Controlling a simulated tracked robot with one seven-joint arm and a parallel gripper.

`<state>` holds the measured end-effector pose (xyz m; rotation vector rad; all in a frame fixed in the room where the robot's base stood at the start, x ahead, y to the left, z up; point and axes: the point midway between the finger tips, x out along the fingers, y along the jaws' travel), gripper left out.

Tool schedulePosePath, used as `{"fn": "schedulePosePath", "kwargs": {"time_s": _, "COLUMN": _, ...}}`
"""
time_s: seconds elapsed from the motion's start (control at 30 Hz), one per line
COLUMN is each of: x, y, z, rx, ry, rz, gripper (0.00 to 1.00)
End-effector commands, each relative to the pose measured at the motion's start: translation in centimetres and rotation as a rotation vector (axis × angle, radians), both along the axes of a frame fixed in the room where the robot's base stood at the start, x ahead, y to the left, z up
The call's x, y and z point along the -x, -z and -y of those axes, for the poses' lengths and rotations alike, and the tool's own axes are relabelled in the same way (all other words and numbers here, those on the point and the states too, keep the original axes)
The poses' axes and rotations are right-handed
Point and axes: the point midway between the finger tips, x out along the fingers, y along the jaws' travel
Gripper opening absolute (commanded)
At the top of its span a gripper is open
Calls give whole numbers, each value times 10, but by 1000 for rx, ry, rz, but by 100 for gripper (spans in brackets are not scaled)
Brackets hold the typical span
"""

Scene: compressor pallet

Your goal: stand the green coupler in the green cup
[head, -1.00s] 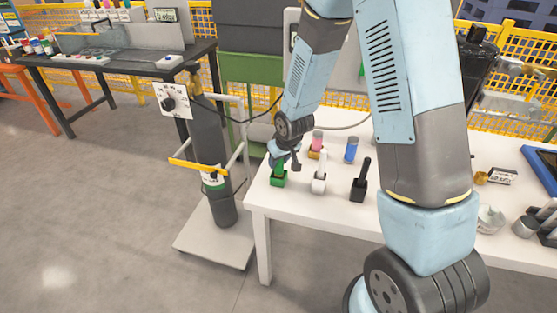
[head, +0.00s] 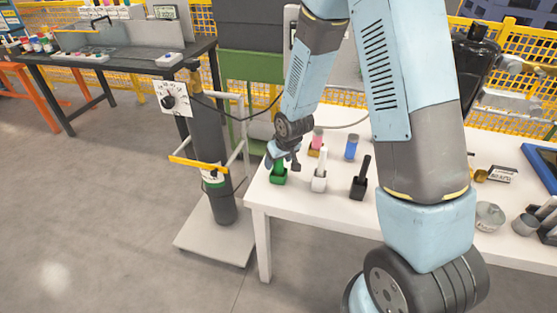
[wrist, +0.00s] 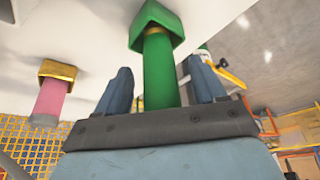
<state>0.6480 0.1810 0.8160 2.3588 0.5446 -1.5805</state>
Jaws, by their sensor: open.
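The green cup (head: 278,179) stands at the near left corner of the white table. The green coupler (wrist: 160,75) stands upright with one end inside the green cup (wrist: 157,22) in the wrist view, where the scene appears upside down. My gripper (wrist: 160,68) is open, with one finger on each side of the coupler. Gaps show between the fingers and the coupler. In the head view my gripper (head: 280,158) is above the green cup and hides most of the coupler. The coupler's far end is hidden behind the gripper body in the wrist view.
A white coupler in a white cup (head: 319,184) stands right of the green cup, and a black one in a black cup (head: 358,189) further right. Behind are a pink coupler (head: 318,139) and a blue one (head: 351,147). A gas cylinder (head: 210,150) stands left of the table (head: 300,210).

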Motion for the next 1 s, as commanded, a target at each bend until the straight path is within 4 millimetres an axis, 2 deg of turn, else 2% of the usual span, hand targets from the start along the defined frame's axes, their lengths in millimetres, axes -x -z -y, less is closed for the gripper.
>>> {"fn": "schedulePosePath", "kwargs": {"time_s": 0.37, "x": 2, "y": -7, "z": 2, "rx": -1, "ry": 1, "rz": 1, "gripper": 69}}
{"fn": "schedulePosePath", "kwargs": {"time_s": 1.0, "x": 30, "y": -85, "z": 16, "rx": -2, "ry": 3, "rz": 1, "gripper": 69}}
